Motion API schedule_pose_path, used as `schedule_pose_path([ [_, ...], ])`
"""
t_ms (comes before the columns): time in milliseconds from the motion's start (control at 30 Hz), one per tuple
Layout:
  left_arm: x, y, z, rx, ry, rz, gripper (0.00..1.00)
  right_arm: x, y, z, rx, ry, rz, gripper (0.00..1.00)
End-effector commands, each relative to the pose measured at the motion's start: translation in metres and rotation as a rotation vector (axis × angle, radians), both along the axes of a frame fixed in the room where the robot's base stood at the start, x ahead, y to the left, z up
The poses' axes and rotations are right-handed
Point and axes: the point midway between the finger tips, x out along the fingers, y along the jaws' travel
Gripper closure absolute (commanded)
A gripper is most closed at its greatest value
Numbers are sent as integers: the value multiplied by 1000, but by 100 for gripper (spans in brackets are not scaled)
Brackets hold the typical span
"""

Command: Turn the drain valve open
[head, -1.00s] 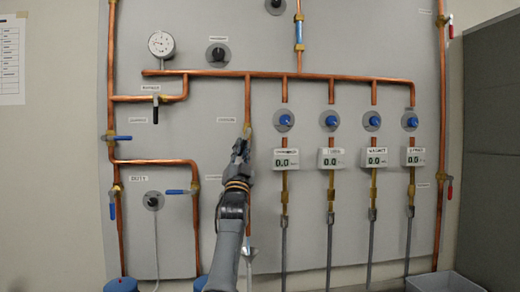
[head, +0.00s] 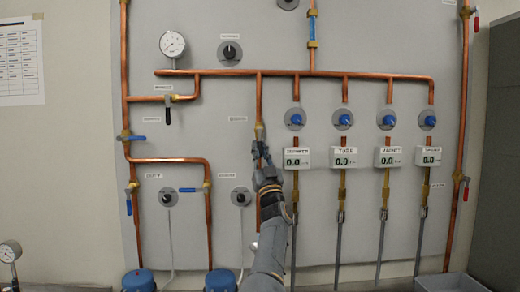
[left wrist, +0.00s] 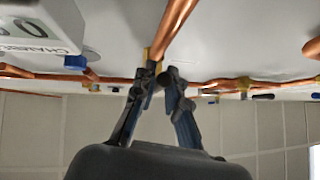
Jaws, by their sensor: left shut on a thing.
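A brass valve (head: 259,130) sits on the vertical copper pipe in the middle of the wall panel. A small label is left of it, too small to read. My left gripper (head: 260,152) is just below this valve, shut on its handle, which the fingers mostly hide. In the left wrist view the two fingers (left wrist: 160,76) close at the brass valve body (left wrist: 150,58), with the copper pipe running up past it. I cannot tell the handle's angle. My right gripper is not in view.
Several blue knobs (head: 343,119) and digital meters (head: 344,157) stand close to the right of my gripper. Two blue-handled valves (head: 190,190) (head: 130,138), a black-handled valve (head: 167,112) and a pressure gauge (head: 173,43) are on the left. A grey bin (head: 450,283) is at lower right.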

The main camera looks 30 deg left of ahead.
Motion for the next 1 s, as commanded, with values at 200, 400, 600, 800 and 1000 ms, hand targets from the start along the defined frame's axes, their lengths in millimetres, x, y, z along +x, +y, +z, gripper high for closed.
schedule_pose_path([
  [200,0,-1,2,-2,-2,-4,100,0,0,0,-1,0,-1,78],
  [400,0,0,2,0,-2,-3,64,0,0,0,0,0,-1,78],
  [600,0,0,1,0,-2,-1,64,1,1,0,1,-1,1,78],
  [800,-5,-5,-6,1,-2,-1,64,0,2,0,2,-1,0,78],
  [1000,-19,-21,-29,0,0,-3,64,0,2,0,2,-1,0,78],
])
